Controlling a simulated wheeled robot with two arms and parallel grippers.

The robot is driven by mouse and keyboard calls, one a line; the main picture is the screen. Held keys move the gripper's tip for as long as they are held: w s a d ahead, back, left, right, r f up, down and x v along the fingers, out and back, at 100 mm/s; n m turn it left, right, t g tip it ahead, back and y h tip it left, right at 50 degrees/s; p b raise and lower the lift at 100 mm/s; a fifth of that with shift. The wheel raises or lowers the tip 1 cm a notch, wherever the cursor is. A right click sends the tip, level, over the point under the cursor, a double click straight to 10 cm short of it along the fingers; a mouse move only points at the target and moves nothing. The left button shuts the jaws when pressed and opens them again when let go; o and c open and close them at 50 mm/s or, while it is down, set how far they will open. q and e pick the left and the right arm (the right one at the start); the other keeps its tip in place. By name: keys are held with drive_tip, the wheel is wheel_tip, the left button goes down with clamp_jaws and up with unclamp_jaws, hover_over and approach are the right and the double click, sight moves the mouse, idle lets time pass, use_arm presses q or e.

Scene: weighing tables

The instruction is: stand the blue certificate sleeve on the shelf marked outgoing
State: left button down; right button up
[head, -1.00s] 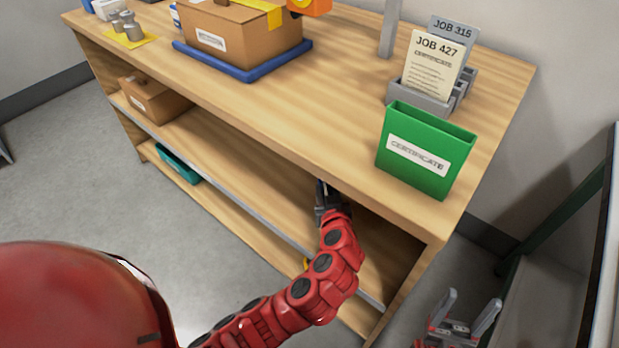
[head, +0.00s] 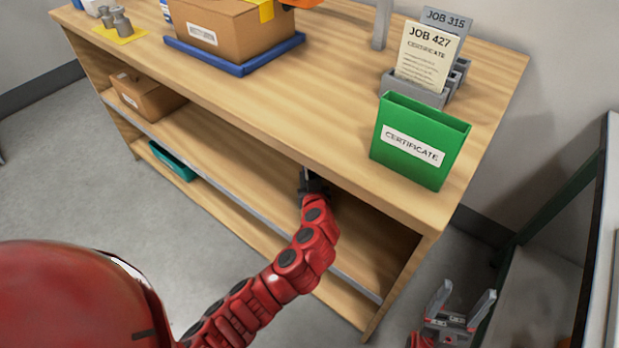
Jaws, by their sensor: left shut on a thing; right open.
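No blue certificate sleeve and no outgoing mark can be made out. A green sleeve (head: 420,140) labelled CERTIFICATE stands upright on the tabletop near its front right corner. My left gripper (head: 306,178) is at the table's front edge, at the opening above the middle shelf (head: 225,150). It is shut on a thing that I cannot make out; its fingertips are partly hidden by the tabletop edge. My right gripper (head: 465,303) is open and empty, low at the bottom right, beyond the table's right end.
A grey holder (head: 415,90) with JOB 427 and JOB 315 cards stands behind the green sleeve. A carton (head: 230,30) sits on a blue tray (head: 228,66). A smaller carton (head: 146,96) is on the middle shelf; a teal tray (head: 170,163) is below. A dark-framed rack (head: 545,285) stands at right.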

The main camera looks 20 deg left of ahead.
use_arm(q)
drive_tip(key=shift+f, duration=0.2)
drive_tip(key=c, duration=0.5)
unclamp_jaws()
drive_tip(key=shift+r, duration=0.15)
